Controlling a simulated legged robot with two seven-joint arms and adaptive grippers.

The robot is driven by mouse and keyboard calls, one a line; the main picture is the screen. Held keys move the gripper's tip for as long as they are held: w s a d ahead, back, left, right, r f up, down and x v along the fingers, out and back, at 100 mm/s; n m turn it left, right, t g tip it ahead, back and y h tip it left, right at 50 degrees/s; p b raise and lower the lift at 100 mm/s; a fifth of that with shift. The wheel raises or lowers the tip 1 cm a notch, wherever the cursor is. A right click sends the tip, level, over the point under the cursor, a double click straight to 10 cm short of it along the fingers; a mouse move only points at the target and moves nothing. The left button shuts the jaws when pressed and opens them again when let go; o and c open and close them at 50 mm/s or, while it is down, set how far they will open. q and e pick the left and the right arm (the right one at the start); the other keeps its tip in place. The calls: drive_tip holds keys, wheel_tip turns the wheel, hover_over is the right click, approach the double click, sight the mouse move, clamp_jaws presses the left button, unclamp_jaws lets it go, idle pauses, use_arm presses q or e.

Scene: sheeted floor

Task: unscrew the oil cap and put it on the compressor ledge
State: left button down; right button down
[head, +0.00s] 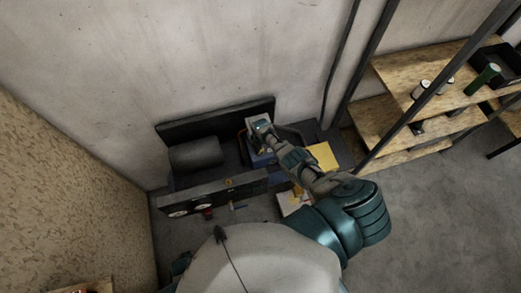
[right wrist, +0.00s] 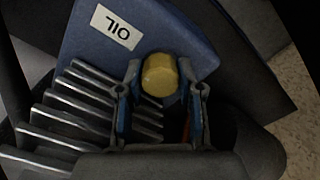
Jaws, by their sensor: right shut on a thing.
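The yellow oil cap (right wrist: 160,75) sits at the blue compressor block (right wrist: 195,35), beside a white label reading OIL (right wrist: 117,27), in the right wrist view. My right gripper (right wrist: 160,90) is shut on the cap, with one finger on each side of it. I cannot tell whether the cap is still threaded in. In the head view my right gripper (head: 262,130) reaches down over the compressor (head: 225,181), and hides the cap. The dark ledge with gauges (head: 212,193) runs along the compressor's front. My left gripper is not in view.
Metal cooling fins (right wrist: 75,115) lie beside the cap. A grey cylinder (head: 195,153) lies on the left of the compressor. A yellow sheet (head: 323,156) lies to the right of my arm. Wooden shelves (head: 425,85) with cans stand at the right. A concrete wall is behind.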

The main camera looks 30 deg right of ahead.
drive_tip(key=shift+r+p, duration=1.1)
drive_tip(key=shift+r, duration=0.15)
drive_tip(key=shift+r+b, duration=0.4)
drive_tip(key=shift+r, duration=0.9)
drive_tip(key=shift+r+p, duration=0.4)
drive_tip(key=shift+r, duration=1.6)
